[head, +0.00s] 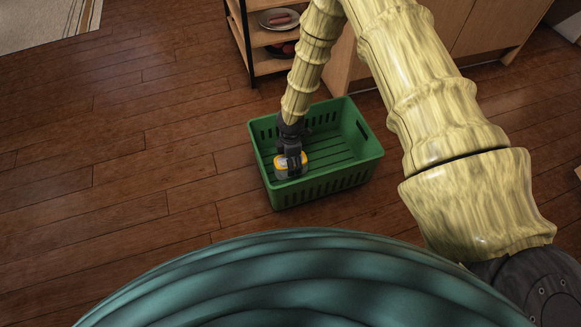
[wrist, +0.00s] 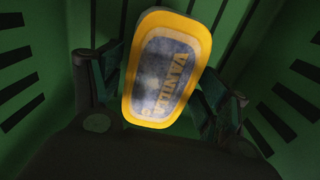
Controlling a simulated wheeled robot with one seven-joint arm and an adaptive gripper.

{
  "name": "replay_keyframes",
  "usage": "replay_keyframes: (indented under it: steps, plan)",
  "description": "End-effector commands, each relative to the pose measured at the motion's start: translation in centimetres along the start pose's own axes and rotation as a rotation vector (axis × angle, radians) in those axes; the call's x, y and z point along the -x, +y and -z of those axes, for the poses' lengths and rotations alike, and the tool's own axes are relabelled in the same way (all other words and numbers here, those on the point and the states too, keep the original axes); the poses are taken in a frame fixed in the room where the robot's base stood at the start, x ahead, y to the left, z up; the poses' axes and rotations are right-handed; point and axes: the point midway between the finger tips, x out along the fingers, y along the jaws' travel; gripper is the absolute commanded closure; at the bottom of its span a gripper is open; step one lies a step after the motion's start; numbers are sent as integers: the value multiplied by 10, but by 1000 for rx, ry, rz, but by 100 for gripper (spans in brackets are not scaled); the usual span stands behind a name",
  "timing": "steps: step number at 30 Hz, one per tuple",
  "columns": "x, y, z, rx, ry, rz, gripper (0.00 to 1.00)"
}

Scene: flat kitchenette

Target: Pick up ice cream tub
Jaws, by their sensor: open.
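The ice cream tub (wrist: 167,68) has a yellow rim and a blue and white lid marked "VANILLA". It lies in the green crate, and in the head view the tub (head: 283,172) shows near the crate's left front side. My gripper (head: 291,158) reaches down into the crate over the tub. In the wrist view my gripper (wrist: 160,90) is open, with one finger on each side of the tub. The tub appears slightly turned between the fingers. I cannot tell whether either finger touches it. Part of the tub is hidden by the gripper in the head view.
The green crate (head: 365,163) stands on the wooden floor (head: 130,150), its walls close around my gripper. A shelf (head: 268,38) with a plate (head: 280,19) on it stands behind, beside wooden cabinets (head: 485,28). A rug (head: 40,22) lies at the far left. The floor left of the crate is clear.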

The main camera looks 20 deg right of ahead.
Motion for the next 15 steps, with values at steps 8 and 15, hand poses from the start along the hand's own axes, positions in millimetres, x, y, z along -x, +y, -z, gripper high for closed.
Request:
replay_keyframes:
  steps: [8,15]
  plan:
    - [-34,0,0,-1,0,1,25]
    - [-34,0,0,-1,0,0,25]
